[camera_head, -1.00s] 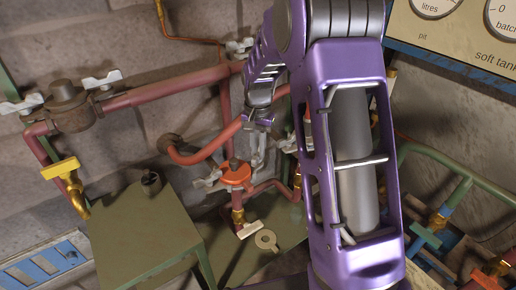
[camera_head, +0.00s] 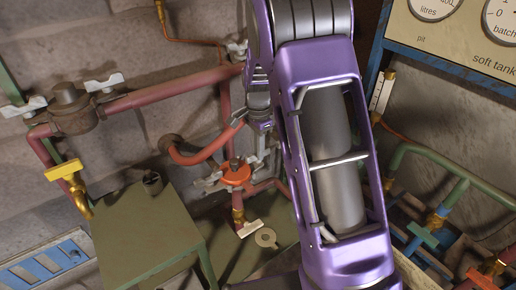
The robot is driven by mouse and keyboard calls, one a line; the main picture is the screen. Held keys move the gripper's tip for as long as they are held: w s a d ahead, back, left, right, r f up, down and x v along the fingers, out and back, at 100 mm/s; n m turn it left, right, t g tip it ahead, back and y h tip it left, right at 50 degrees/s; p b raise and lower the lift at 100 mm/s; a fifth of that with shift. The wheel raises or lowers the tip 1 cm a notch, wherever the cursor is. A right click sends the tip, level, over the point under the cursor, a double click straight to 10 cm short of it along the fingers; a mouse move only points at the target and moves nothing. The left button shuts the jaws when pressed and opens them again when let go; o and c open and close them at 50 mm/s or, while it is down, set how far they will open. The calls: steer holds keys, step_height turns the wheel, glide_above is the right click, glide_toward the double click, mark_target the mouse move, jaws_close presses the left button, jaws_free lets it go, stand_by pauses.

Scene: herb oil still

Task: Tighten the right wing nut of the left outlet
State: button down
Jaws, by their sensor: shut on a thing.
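An orange round fitting (camera_head: 236,174) sits on the red pipework in the middle of the head view. A pale wing nut (camera_head: 207,184) shows on its left side. My gripper (camera_head: 262,155) points down just right of this fitting. It is shut on what appears to be the fitting's right wing nut, which is largely hidden by the fingers. A brown round fitting (camera_head: 70,108) at the left has a pale wing nut on its left (camera_head: 22,107) and another on its right (camera_head: 103,83). I cannot tell from labels which fitting is the left outlet.
A green box-shaped table (camera_head: 150,235) stands at lower left. A yellow-handled valve (camera_head: 64,171) and a white-handled valve (camera_head: 248,229) are near the pipes. A gauge panel (camera_head: 455,50) is at upper right, with green pipes (camera_head: 430,160) below it. My arm covers the centre right.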

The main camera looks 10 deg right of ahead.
stand_by(0.4)
steer(key=c, duration=0.8)
jaws_free()
steer(key=shift+c, duration=0.2)
step_height(320, 180, up, 18)
steer(key=shift+f, duration=0.25)
steer(key=shift+r, duration=0.1)
